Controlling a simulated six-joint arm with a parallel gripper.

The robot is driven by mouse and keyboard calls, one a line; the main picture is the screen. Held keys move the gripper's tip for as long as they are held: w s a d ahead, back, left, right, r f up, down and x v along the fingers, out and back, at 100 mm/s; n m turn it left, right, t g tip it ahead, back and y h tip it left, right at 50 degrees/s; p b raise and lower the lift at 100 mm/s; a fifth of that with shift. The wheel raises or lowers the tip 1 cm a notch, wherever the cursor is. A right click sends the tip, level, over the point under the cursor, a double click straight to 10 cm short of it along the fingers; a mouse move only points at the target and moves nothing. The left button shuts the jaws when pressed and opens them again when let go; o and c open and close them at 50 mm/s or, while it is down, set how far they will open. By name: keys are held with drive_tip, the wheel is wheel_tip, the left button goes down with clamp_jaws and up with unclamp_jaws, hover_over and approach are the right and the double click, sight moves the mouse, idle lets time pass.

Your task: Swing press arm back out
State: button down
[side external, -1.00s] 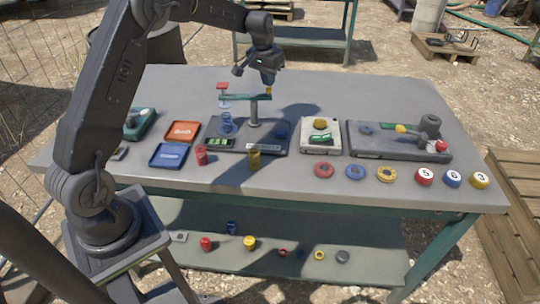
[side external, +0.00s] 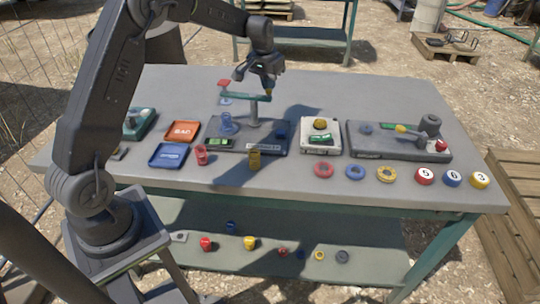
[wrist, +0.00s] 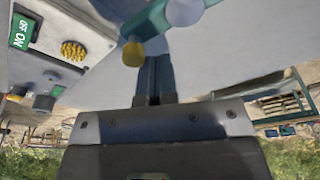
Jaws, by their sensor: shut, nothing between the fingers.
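The press arm (side external: 244,97) is a teal bar on a grey post (side external: 253,112), with a red cap (side external: 224,83) and hanging pale disc at its left end. A yellow knob (side external: 268,93) sits at its right end. A blue cup-like piece (side external: 228,123) stands on the dark press base (side external: 265,146), below and nearer the camera than the disc. My gripper (side external: 269,85) is shut and empty, right by the yellow-knob end. In the wrist view, the shut fingers (wrist: 154,65) are close to the yellow knob (wrist: 132,54) and the bar (wrist: 148,20); contact is unclear.
Orange (side external: 183,131) and blue (side external: 168,155) trays, a red cup (side external: 201,155) and a yellow cup (side external: 254,159) stand left and front. A white switch box (side external: 321,143) and a dark lever unit (side external: 398,141) are right. The table's back is clear.

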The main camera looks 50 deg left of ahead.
sight(268, 90)
drive_tip(key=shift+s+d, duration=0.15)
drive_tip(key=shift+d, duration=0.15)
drive_tip(key=shift+s+d, duration=0.4)
drive_tip(key=shift+d, duration=0.1)
drive_tip(key=shift+s, duration=0.1)
idle(0.5)
drive_tip(key=shift+s+d, duration=0.5)
drive_tip(key=shift+s, duration=0.1)
drive_tip(key=shift+w, duration=0.1)
drive_tip(key=shift+w+d, duration=0.15)
drive_tip(key=shift+w, duration=0.35)
drive_tip(key=shift+r, duration=3.5)
